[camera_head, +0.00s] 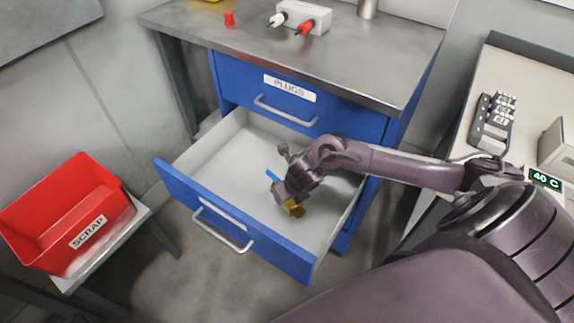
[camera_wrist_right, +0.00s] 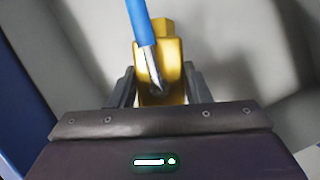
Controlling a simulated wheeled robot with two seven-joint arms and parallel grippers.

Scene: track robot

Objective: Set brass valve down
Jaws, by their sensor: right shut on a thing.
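The brass valve (camera_head: 293,209) has a gold body and a blue handle. My right gripper (camera_head: 281,196) is shut on it, over the open lower drawer (camera_head: 243,151) of the blue cabinet. In the right wrist view the valve (camera_wrist_right: 172,65) sits between the two fingers of the right gripper (camera_wrist_right: 160,88), with its blue lever pointing up in the picture. I cannot tell whether the valve touches the drawer floor. My left gripper is not in view.
The drawer is otherwise bare, with free floor around the valve. The closed upper drawer is labelled PLUGS (camera_head: 289,88). A red SCRAP bin (camera_head: 66,212) stands at the left. The grey bench top (camera_head: 360,52) holds a white block (camera_head: 305,14) with plugs.

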